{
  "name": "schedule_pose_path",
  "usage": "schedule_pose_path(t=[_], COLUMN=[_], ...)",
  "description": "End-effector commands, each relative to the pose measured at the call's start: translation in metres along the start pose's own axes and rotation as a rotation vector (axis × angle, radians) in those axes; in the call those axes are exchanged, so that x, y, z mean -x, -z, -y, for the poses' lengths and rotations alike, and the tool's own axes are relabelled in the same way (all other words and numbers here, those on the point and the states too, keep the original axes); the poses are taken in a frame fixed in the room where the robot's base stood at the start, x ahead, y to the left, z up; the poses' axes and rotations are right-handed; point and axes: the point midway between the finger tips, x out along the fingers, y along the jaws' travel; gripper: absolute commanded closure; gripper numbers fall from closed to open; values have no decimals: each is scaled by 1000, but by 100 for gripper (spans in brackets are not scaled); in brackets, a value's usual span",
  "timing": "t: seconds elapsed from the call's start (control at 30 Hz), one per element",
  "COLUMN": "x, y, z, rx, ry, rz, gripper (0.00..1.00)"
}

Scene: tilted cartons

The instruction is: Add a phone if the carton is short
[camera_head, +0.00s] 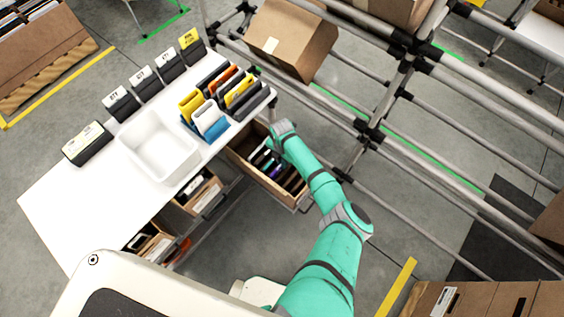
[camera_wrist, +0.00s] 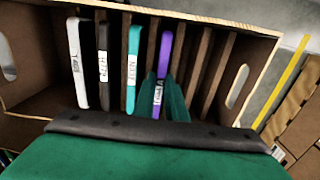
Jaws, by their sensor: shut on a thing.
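The open carton (camera_head: 291,194) stands below the right edge of the white table, tilted in the head view. In the wrist view the carton (camera_wrist: 215,18) has brown dividers with several upright phones between them. From left to right they are a white phone (camera_wrist: 78,65), a dark phone (camera_wrist: 103,65), a teal phone (camera_wrist: 133,65) and a purple phone (camera_wrist: 164,60), each with a white label. The slots right of the purple phone look empty. My gripper (camera_wrist: 166,98) is shut on the purple phone, which is in line with the slots. In the head view my arm hides the fingertips.
The white table (camera_head: 75,205) holds a white bin (camera_head: 160,148), several labelled black holders and a rack (camera_head: 212,120) of coloured phones. More cartons (camera_head: 205,192) sit beneath it. A pipe frame (camera_head: 380,135) bearing a tilted carton (camera_head: 292,40) runs close on the right of my arm.

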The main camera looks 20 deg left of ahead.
Motion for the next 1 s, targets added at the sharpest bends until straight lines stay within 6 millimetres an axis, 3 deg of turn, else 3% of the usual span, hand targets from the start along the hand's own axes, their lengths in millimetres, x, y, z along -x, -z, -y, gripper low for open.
schedule_pose_path(t=[1.0], x=[-6], y=[0], z=[0], rx=[0], ry=[0], rz=[0], gripper=[100])
